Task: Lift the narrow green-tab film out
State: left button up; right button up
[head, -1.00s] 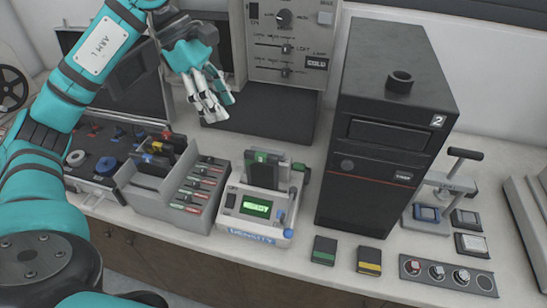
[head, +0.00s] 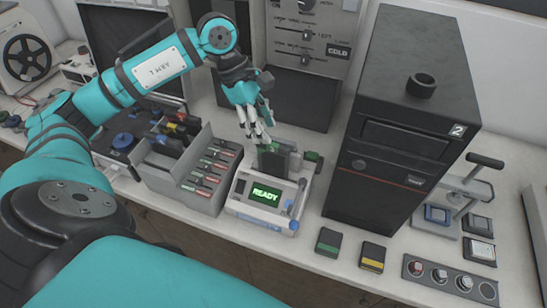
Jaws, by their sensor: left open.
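A dark film with green on its top edge (head: 271,160) stands upright in the slot of a small white reader (head: 236,205), which has a green screen reading READY (head: 265,194). My right gripper is not in view.
A grey rack (head: 190,200) with several coloured-tab pieces stands left of the reader. A tall black tower (head: 385,150) stands close on its right. A green-marked block (head: 328,242) and a yellow-marked block (head: 372,256) lie in front. A small press (head: 455,200) is farther right.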

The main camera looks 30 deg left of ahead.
aim_at(272, 143)
pick_arm(q)
jog(key=p+x, duration=0.3)
jog(key=x, duration=0.1)
jog(key=shift+w, duration=0.1)
jog(key=shift+w+f, duration=0.1)
jog(key=shift+f, duration=0.3)
jog(key=shift+d+f, duration=0.15)
jog(key=shift+f, duration=0.1)
grip_shut()
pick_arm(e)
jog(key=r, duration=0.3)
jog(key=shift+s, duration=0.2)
